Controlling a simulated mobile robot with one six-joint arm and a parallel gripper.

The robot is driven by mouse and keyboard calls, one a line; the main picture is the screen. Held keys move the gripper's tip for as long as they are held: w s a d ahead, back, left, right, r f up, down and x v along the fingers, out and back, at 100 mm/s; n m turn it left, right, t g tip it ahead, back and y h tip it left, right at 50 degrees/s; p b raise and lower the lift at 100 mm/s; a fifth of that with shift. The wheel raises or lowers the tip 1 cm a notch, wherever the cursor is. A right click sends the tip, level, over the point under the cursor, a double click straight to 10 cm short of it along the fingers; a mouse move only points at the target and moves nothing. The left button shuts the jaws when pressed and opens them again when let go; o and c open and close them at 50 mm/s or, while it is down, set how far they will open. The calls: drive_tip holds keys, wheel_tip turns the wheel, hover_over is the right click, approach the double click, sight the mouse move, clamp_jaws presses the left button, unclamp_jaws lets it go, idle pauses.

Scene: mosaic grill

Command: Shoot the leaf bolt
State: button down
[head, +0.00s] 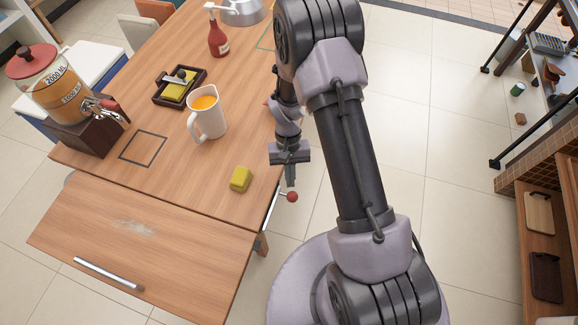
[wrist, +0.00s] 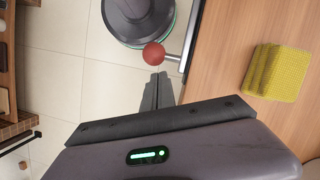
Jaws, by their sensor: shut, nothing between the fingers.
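The leaf bolt shows as a red ball knob (head: 292,196) on a short metal stem at the table's right edge, near the seam with the leaf (head: 185,240). In the wrist view the knob (wrist: 153,53) sits just past my fingertips, beside a metal bar (wrist: 190,45) along the table edge. My gripper (head: 291,180) points down beside that edge, shut and empty. In the wrist view its closed fingers (wrist: 158,82) are close to the knob with a small gap seemingly between them. The bolt's far end and any socket are hidden.
A yellow sponge (head: 241,179) lies on the table (head: 190,180) near the bolt. A white jug (head: 207,117) of orange drink, a dispenser (head: 60,90), a dark tray (head: 160,97) and a red bottle (head: 217,38) stand farther back. A pale smudge (head: 135,227) marks the leaf.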

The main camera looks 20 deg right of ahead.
drive_tip(key=shift+s+a, duration=0.1)
drive_tip(key=shift+s, duration=0.3)
drive_tip(key=s+a, duration=0.4)
drive_tip(key=s, duration=0.2)
drive_tip(key=shift+s+a+b, duration=0.2)
drive_tip(key=shift+b, duration=0.15)
drive_tip(key=shift+f, duration=0.1)
